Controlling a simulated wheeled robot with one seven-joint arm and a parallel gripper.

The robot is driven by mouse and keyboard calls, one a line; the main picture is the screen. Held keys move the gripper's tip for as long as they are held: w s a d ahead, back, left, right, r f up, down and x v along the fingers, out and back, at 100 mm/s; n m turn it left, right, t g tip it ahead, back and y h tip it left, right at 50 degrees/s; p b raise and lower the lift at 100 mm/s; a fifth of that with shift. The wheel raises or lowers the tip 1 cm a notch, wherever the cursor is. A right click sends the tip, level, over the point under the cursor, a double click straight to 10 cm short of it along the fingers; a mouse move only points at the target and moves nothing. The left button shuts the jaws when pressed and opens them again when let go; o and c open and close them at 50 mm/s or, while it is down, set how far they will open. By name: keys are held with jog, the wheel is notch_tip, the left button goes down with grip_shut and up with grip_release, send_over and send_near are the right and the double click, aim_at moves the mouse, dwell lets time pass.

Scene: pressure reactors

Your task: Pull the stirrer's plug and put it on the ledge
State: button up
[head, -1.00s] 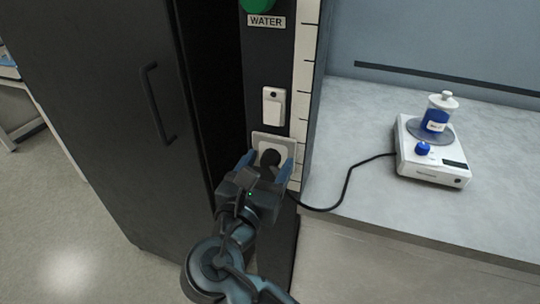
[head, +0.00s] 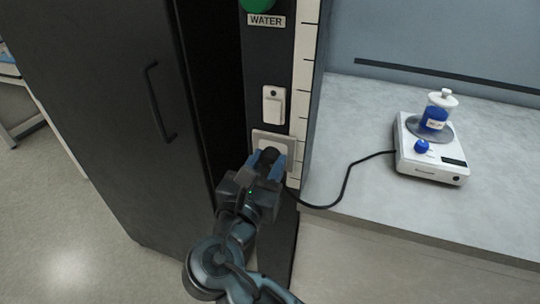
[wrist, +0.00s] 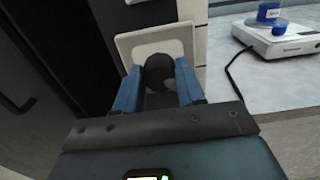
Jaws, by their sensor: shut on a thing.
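The stirrer's plug (wrist: 160,75) is black and round, and it sits between my fingers in the wrist view. My gripper (head: 268,164) is shut on it, right in front of the white wall socket (head: 288,140). The head view does not show clearly whether the plug's pins are still in the socket. The black cord (head: 345,185) runs from the plug area over the worktop's edge to the stirrer (head: 432,160). The stirrer is white with a blue knob and carries a bottle of blue liquid (head: 437,112). I cannot make out a separate ledge.
A white rocker switch (head: 273,105) is above the socket, under the WATER label (head: 266,21). A dark cabinet door with a handle (head: 160,102) stands at the left. The grey worktop (head: 375,115) at the right has free room left of the stirrer.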

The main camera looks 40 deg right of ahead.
grip_shut()
jog(key=p+v, duration=0.4)
jog(key=v, duration=0.2)
dwell(1.2)
